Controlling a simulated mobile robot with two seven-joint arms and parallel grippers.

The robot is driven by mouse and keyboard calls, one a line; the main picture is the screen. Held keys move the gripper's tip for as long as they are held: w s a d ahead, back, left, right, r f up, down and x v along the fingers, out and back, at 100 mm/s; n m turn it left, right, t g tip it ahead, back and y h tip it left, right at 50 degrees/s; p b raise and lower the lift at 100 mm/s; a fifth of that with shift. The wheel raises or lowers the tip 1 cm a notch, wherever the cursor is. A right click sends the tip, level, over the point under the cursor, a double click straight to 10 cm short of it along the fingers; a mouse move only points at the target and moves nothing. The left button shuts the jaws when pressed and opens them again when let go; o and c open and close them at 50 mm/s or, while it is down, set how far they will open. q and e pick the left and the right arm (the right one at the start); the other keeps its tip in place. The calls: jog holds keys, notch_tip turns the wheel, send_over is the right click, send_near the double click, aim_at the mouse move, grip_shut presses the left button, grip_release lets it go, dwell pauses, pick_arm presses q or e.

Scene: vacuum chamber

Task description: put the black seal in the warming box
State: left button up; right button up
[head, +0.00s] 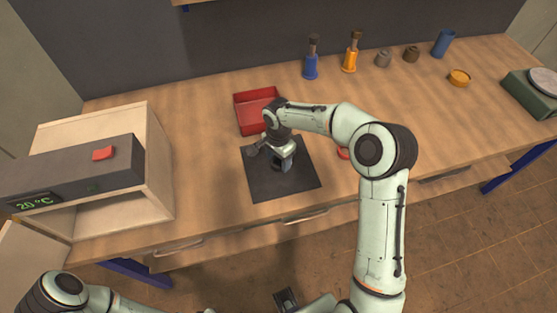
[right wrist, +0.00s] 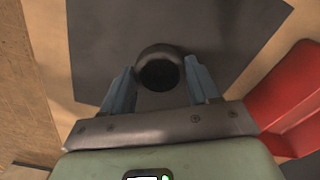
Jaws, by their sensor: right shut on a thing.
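The black seal (right wrist: 160,68) is a dark round ring over the dark mat in the right wrist view. It sits between the blue fingertips of my right gripper (right wrist: 160,88), which is shut on it. In the head view, my right gripper (head: 284,162) is low over the mat and largely hides the seal. I cannot tell whether the seal touches the mat. The warming box (head: 158,150) is a pale wooden box at the left, with a dark front panel reading 20 °C and a red switch (head: 102,153). Its door (head: 32,258) is swung open at lower left. My left gripper is not visible.
The dark mat (head: 262,188) lies near the bench's front edge. A red tray (head: 240,113) stands just behind it. Blue (head: 311,67) and orange (head: 349,61) bottles and several small pots stand at the back. Bench space between box and mat is clear.

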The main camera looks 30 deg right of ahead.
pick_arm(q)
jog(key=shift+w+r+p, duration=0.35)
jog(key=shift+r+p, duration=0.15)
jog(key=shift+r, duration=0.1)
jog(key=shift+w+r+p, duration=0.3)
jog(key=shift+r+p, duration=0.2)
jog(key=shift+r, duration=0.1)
pick_arm(e)
notch_tip(320, 180, up, 19)
